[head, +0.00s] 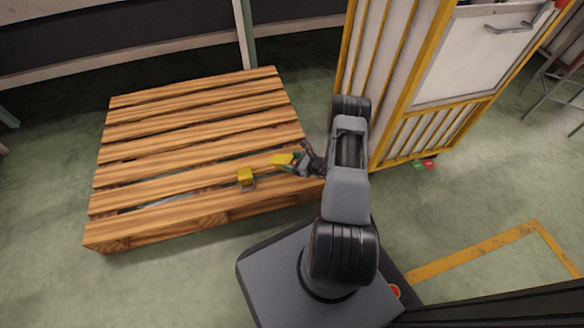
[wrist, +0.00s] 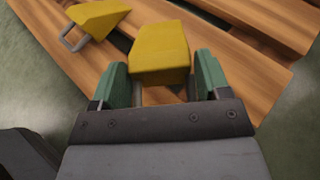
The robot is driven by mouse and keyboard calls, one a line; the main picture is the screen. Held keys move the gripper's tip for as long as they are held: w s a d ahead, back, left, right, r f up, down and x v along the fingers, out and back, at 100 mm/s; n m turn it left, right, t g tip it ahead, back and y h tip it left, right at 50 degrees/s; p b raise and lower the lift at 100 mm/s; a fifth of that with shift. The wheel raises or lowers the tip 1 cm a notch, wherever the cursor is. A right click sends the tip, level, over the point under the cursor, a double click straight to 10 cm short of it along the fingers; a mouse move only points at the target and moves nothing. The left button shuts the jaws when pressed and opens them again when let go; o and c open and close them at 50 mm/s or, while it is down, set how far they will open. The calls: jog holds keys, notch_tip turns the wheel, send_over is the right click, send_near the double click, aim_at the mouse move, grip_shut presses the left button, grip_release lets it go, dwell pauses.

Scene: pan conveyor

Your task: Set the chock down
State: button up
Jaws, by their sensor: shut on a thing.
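My gripper (head: 293,161) is over the right front part of the wooden pallet (head: 200,115). It is shut on a yellow chock (head: 281,159), which also shows between the green fingers in the wrist view (wrist: 160,50). I cannot tell whether the held chock touches the slats. A second yellow chock (head: 245,176) with a grey wire handle stands on the pallet to the left of the held one. It shows at the upper left in the wrist view (wrist: 97,20), apart from the held chock.
A yellow-framed cabinet (head: 435,60) stands close to the right of the pallet. Small green and red items (head: 422,164) lie on the floor at its foot. Most of the pallet's left and back slats are bare, with dark gaps between slats.

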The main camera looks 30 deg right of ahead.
jog(key=f, duration=0.1)
jog(key=f+b, duration=0.1)
jog(key=f, duration=0.1)
jog(key=shift+w+f+b, duration=0.2)
jog(key=shift+f+b, duration=0.1)
jog(key=o, duration=1.1)
